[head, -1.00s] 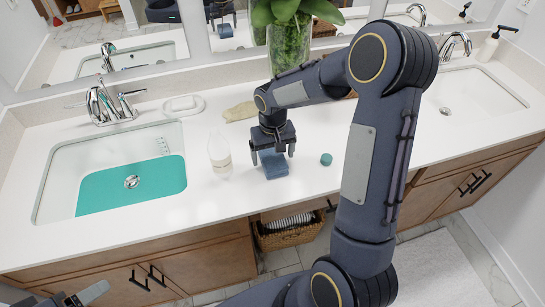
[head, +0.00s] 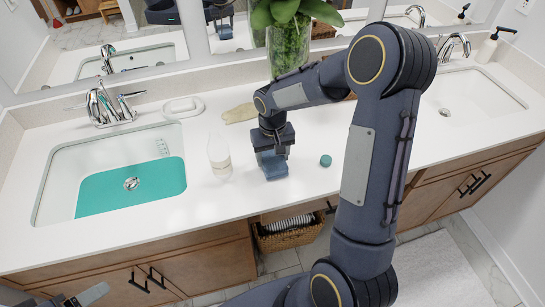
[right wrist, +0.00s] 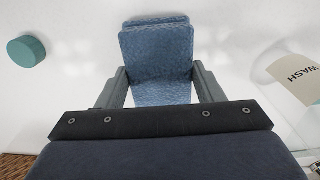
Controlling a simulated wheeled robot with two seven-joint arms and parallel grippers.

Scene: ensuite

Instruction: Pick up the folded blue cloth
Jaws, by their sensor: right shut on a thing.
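The folded blue cloth (head: 276,171) is on the white counter in the middle of the head view. In the right wrist view the cloth (right wrist: 158,55) runs between the two fingers. My right gripper (head: 271,157) points down over the cloth and is shut on it, with a finger on each side; it also shows in the right wrist view (right wrist: 159,88). I cannot tell whether the cloth is clear of the counter. Part of my left gripper (head: 88,297) shows at the lower left corner, away from the counter; its jaws are not clear.
A clear bottle (head: 219,158) stands close to the left of the cloth. A small teal round item (head: 325,160) lies to the right. A beige cloth (head: 239,113) and a glass vase (head: 287,48) are behind. A sink (head: 60,170) is at left, another (head: 480,93) at right.

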